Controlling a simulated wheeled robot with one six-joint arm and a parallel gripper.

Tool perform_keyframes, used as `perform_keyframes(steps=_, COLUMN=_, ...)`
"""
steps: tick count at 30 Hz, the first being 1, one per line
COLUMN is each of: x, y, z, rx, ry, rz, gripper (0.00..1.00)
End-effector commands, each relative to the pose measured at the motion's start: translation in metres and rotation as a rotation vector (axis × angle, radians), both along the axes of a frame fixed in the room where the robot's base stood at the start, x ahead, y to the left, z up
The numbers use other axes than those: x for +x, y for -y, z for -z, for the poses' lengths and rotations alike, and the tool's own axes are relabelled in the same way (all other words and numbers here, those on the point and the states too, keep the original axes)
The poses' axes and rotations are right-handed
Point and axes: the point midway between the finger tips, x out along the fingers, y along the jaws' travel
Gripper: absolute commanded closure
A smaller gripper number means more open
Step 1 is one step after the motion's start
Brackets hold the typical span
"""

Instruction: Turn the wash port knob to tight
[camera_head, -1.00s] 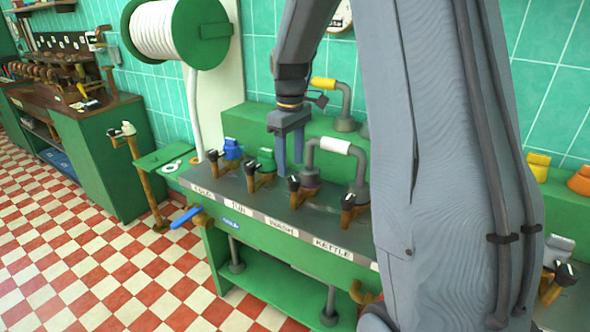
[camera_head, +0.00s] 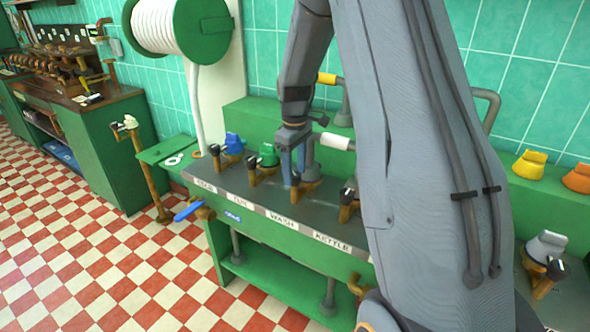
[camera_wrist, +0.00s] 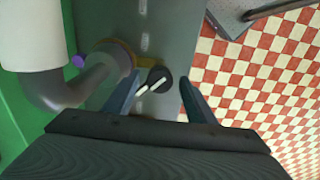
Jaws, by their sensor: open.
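The wash port knob (camera_wrist: 163,76) is a round black knob with a white mark. In the wrist view it lies between the two fingers of my gripper (camera_wrist: 159,80), which are apart, one on each side. I cannot tell whether either finger touches it. In the head view my gripper (camera_head: 291,182) points down at the port above the WASH label (camera_head: 282,221), and its fingers mostly hide the knob. The white mark runs toward the lower left in the wrist view. Any marking for tight cannot be made out.
A grey pipe with a white sleeve (camera_head: 336,141) rises close beside the wash port. The KETTLE knob (camera_head: 348,193) stands to the right; ports with a green cap (camera_head: 268,154) and a blue cap (camera_head: 233,143) stand to the left. The checkered floor in front is open.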

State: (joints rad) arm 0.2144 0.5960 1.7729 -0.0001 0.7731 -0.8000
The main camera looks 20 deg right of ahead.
Motion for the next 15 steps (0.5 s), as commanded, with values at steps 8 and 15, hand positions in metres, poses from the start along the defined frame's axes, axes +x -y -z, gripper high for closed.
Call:
perform_keyframes(steps=8, x=0.0000, y=-0.0001, z=-0.0004, rx=0.000, ry=0.000, rz=0.000, gripper=0.76)
perform_keyframes(steps=15, x=0.0001, y=-0.0003, z=-0.0006, rx=0.000, ry=0.000, rz=0.004, gripper=0.90)
